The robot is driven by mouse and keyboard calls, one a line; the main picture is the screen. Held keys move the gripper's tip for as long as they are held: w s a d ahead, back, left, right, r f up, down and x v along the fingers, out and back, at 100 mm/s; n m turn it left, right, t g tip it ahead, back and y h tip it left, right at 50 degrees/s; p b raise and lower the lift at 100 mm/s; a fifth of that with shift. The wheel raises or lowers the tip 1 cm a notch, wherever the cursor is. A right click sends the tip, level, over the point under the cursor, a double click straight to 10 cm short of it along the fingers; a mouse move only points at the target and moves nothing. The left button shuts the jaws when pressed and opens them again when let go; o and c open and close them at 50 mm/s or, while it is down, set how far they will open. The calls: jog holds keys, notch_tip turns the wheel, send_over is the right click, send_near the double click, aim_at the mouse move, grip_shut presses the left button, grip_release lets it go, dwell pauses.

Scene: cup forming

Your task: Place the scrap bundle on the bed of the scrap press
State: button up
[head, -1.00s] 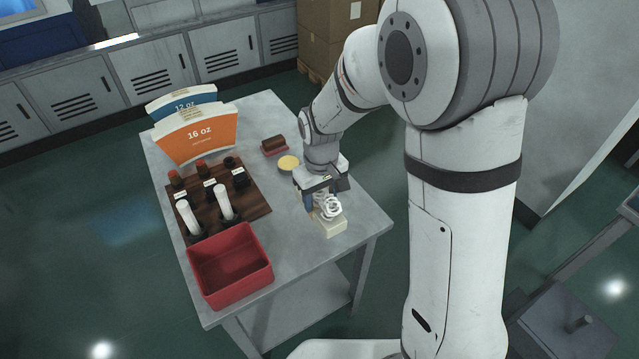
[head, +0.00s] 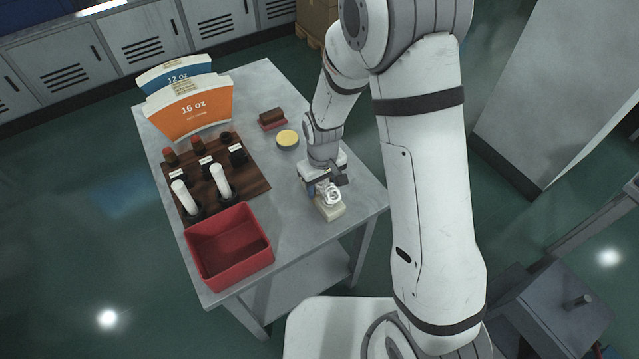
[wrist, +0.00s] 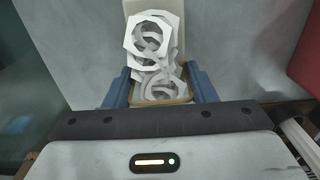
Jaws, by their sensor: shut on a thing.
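The scrap bundle (head: 331,193) is a cluster of white curled paper pieces at the right front of the grey table (head: 300,235). In the wrist view the bundle (wrist: 152,45) shows flat white rings and cut-outs stacked over a tan base. My gripper (head: 326,186) points down at it, and its blue fingers (wrist: 160,88) are shut on its near end. A pale cream block (head: 331,213) lies under or against the bundle; I cannot tell if they touch. A grey boxy machine (head: 555,310) stands at lower right; I cannot tell whether it is the scrap press.
A red bin (head: 228,245) stands at the table's front left. A dark wooden rack (head: 250,180) holds white tubes and stamps.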

jog(key=shift+s, duration=0.1)
jog(key=shift+f, duration=0.25)
jog(key=o, duration=1.1)
jog(key=shift+r, duration=0.1)
